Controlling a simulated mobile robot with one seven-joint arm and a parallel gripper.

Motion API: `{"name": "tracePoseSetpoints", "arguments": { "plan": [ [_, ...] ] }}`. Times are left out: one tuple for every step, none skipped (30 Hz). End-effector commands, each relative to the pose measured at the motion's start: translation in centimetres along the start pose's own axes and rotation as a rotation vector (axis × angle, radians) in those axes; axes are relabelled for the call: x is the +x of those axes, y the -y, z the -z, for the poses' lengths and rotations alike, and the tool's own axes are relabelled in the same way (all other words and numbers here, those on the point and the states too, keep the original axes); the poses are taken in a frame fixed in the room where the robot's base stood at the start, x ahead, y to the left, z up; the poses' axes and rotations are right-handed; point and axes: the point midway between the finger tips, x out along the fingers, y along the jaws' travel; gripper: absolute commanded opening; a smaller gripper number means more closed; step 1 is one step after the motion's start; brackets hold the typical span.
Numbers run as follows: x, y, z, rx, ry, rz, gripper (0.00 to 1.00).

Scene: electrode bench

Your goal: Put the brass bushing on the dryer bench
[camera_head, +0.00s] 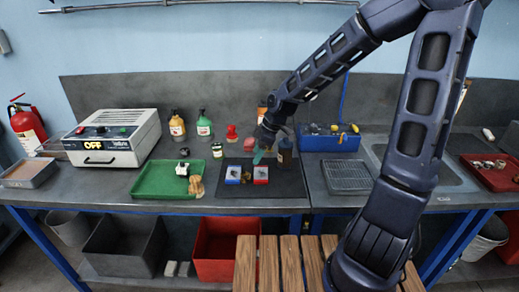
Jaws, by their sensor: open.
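My gripper (262,150) hangs over the back of the dark mat at the middle of the bench, small and partly hidden by my arm. It is open, and I see nothing held in it. I cannot make out the brass bushing for certain. Several small metallic, ring-like parts (487,164) lie in a red tray (485,179) at the far right, too small to tell apart. A white box-shaped device (115,137) with an "OFF" display stands at the left of the bench (100,198); I cannot tell whether it is the dryer.
A green tray (150,180) holds small items. Blue and red boxes (232,174) stand on the dark mat (270,190). Bottles (177,127) line the back. A blue bin (318,142) and wire rack (347,177) are right of centre. A wooden slatted surface (290,265) lies in front.

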Motion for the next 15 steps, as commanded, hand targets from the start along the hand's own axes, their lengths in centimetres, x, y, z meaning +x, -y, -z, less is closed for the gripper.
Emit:
{"name": "tracePoseSetpoints", "arguments": {
  "plan": [
    [-0.3,-0.1,-0.1,0.001,0.000,-0.002,0.57],
    [-0.5,-0.1,-0.1,0.001,0.000,-0.002,0.57],
    [-0.6,-0.1,-0.1,0.002,0.000,-0.002,0.57],
    [-0.8,-0.1,-0.1,0.002,0.000,-0.002,0.57],
    [-0.9,-0.1,-0.1,0.002,0.000,-0.002,0.57],
    [-1.0,-0.1,0.0,0.002,0.000,-0.001,0.57],
    [-1.1,-0.1,0.0,0.002,0.000,-0.001,0.57],
    [-1.2,0.0,0.0,0.002,0.000,-0.001,0.57],
    [-1.3,0.0,0.0,0.001,0.001,-0.001,0.57],
    [-1.4,0.0,0.0,0.001,0.001,-0.001,0.57],
    [-1.4,0.0,0.0,0.000,0.001,-0.001,0.57],
    [-1.5,0.0,0.0,-0.001,0.001,-0.001,0.57],
    [-1.5,0.0,0.0,-0.001,0.001,-0.001,0.57],
    [-1.6,0.0,0.0,-0.001,0.001,-0.001,0.57],
    [-1.6,0.0,0.0,-0.001,0.001,0.000,0.57]
  ]
}}
